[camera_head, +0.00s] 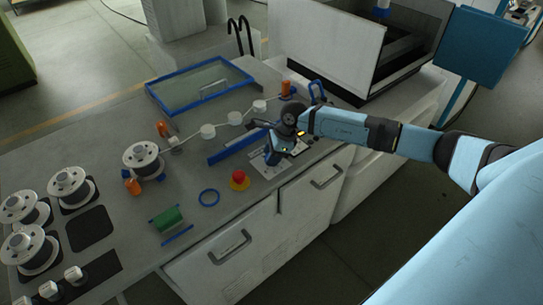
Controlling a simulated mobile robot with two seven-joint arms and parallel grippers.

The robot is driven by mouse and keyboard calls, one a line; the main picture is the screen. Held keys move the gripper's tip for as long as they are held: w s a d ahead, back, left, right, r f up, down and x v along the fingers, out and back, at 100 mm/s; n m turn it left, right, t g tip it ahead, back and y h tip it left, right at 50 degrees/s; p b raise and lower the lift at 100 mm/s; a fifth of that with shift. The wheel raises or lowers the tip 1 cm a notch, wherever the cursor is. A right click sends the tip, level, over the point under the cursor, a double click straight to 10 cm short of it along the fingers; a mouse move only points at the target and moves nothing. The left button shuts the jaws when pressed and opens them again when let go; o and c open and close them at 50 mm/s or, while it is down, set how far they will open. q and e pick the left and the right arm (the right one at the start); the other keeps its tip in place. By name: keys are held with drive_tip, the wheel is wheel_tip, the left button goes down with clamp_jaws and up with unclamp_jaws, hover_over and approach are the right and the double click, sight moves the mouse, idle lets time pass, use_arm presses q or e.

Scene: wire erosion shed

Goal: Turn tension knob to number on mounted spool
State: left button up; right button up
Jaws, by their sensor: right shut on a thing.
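My right gripper (272,157) comes in from the right and points down over a pale plate (268,172) near the table's front edge. It is shut on what I take to be the tension knob; its fingers hide the knob, and I cannot read any number there. The mounted spool (142,157) is a white-flanged reel on a blue holder at the middle left, and its number is too small to read. A pale line of wire with several white rollers (235,118) runs from it to the back right. My left gripper is out of view.
Several loose spools (67,184) stand at the far left. A blue-framed glass panel (200,84) is behind, and an open white machine (332,45) stands at the back right.

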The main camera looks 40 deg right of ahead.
drive_tip(key=m+t, duration=0.1)
drive_tip(key=m, duration=0.2)
drive_tip(key=m+t+h, duration=0.1)
drive_tip(key=m, duration=0.2)
drive_tip(key=shift+h, duration=0.3)
drive_tip(key=shift+m, duration=0.4)
drive_tip(key=o, duration=0.9)
drive_tip(key=shift+s+r, duration=0.1)
drive_tip(key=shift+r, duration=0.05)
drive_tip(key=b+v, duration=0.2)
drive_tip(key=v, duration=1.1)
drive_tip(key=shift+s+r+b, duration=0.1)
drive_tip(key=shift+r+b, duration=0.2)
drive_tip(key=shift+r, duration=0.05)
drive_tip(key=shift+a, duration=0.1)
